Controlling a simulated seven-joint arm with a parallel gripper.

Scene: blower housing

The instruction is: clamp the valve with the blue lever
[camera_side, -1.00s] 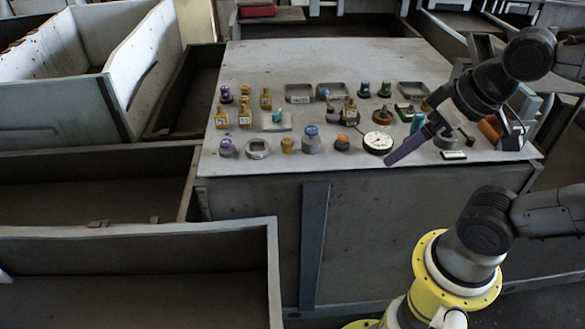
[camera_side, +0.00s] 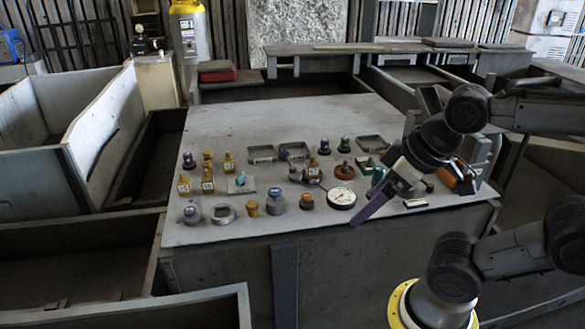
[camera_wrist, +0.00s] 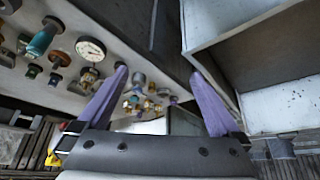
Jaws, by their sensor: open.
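A grey-bodied part with a blue top (camera_side: 277,201) stands upright in the front row on the table; it is small, and I cannot tell for sure that its top is a lever. In the wrist view a grey-blue part (camera_wrist: 138,79) shows between my fingers, some distance away. My gripper (camera_side: 368,208) has long purple fingers and hangs over the table's front right, by the white-faced gauge (camera_side: 342,198), right of the blue-topped part. In the wrist view my gripper (camera_wrist: 158,74) is open, its fingers wide apart with nothing held.
Several brass, grey and green parts and small trays (camera_side: 262,154) crowd the grey table (camera_side: 225,125). A teal piece on a plate (camera_side: 240,183) lies left of the blue-topped part. Open bins (camera_side: 80,255) border the table at left. The table's back is clear.

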